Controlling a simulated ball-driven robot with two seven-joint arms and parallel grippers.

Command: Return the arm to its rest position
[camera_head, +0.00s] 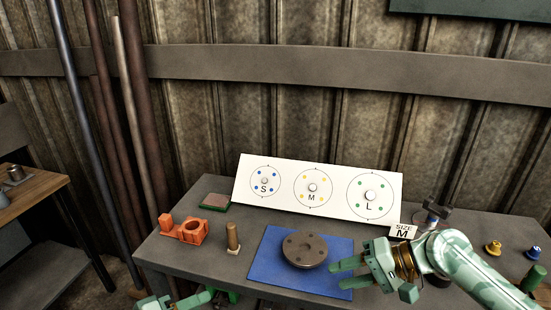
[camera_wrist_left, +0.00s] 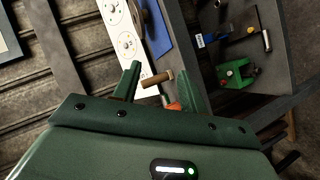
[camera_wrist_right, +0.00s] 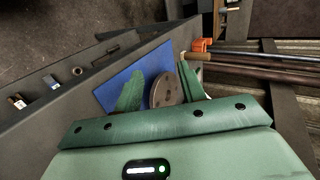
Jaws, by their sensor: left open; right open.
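My right gripper (camera_head: 352,278) is open and empty, low over the right part of the blue mat. A round grey-brown flange with holes (camera_head: 304,250) lies on the blue mat (camera_head: 268,267), just left of the right gripper's fingers. In the right wrist view the flange (camera_wrist_right: 166,90) shows between the open fingers, beyond them; I see no grip on it. My left gripper (camera_head: 190,301) is at the bottom edge of the head view, in front of the table. In the left wrist view its fingers (camera_wrist_left: 158,85) are apart and empty, with a brown peg beyond them.
A white board marked S, M, L (camera_head: 318,187) leans at the table's back. An orange fixture (camera_head: 184,230), a brown peg (camera_head: 233,237) and a small green-rimmed tray (camera_head: 216,202) stand left. A "SIZE M" card (camera_head: 403,231) and yellow (camera_head: 493,248) and blue (camera_head: 533,252) parts are right.

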